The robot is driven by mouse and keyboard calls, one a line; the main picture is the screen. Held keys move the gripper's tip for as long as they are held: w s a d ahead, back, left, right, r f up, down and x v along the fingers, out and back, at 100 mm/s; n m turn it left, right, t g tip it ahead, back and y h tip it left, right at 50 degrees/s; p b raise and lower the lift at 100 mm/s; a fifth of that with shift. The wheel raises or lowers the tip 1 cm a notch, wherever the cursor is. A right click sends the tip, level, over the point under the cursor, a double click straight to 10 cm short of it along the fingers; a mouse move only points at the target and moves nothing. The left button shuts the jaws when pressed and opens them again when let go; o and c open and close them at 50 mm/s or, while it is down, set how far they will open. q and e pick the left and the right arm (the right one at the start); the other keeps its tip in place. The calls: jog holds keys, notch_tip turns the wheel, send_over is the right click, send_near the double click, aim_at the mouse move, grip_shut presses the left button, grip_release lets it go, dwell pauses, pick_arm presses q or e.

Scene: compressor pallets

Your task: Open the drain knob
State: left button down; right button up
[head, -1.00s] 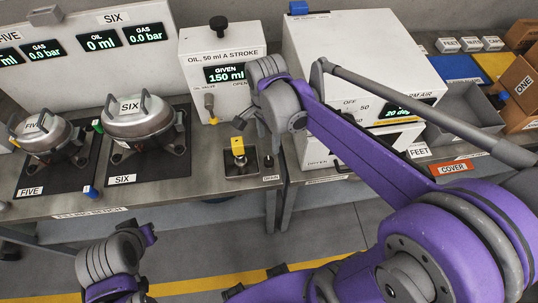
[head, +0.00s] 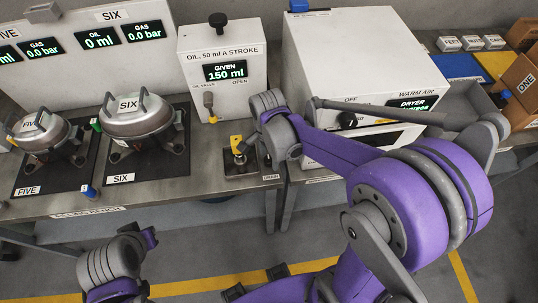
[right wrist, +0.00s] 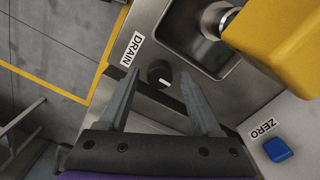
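The drain knob (right wrist: 160,77) is a small round black knob with a white mark. In the right wrist view it sits on the metal bench beside the DRAIN label (right wrist: 132,50). My right gripper (right wrist: 158,84) is open and empty. In that view its two fingertips lie either side of the knob; I cannot tell how far above it they are. In the head view the right gripper (head: 256,154) is low over the drain area, and the knob is mostly hidden there. My left gripper (head: 147,239) is low at the left, away from the bench; its fingers do not show clearly.
A blue button (right wrist: 277,150) marked ZERO is nearby. The oil box (head: 222,90) reads 150 ml. Pots FIVE (head: 38,133) and SIX (head: 135,118) stand left.

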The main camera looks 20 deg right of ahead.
grip_shut()
pick_arm(q)
jog(key=shift+f, duration=0.15)
pick_arm(e)
jog(key=shift+n, duration=0.3)
jog(key=n+b, duration=0.1)
jog(key=n, duration=0.3)
jog(key=n+b, duration=0.1)
jog(key=n, duration=0.4)
jog(key=shift+n+b, duration=0.35)
jog(key=shift+n, duration=0.05)
jog(key=n, duration=0.3)
jog(key=shift+n, duration=0.3)
pick_arm(q)
jog(key=shift+s+f+b, duration=0.15)
jog(key=shift+s+f, duration=0.15)
jog(key=shift+f, duration=0.5)
jog(key=shift+s+f+b, duration=0.2)
jog(key=shift+s+f, duration=0.1)
jog(key=shift+f, duration=0.45)
jog(key=shift+s+f+b, duration=0.15)
jog(key=shift+s+f, duration=0.15)
jog(key=shift+f, duration=0.5)
pick_arm(e)
jog(key=shift+n, duration=1.9)
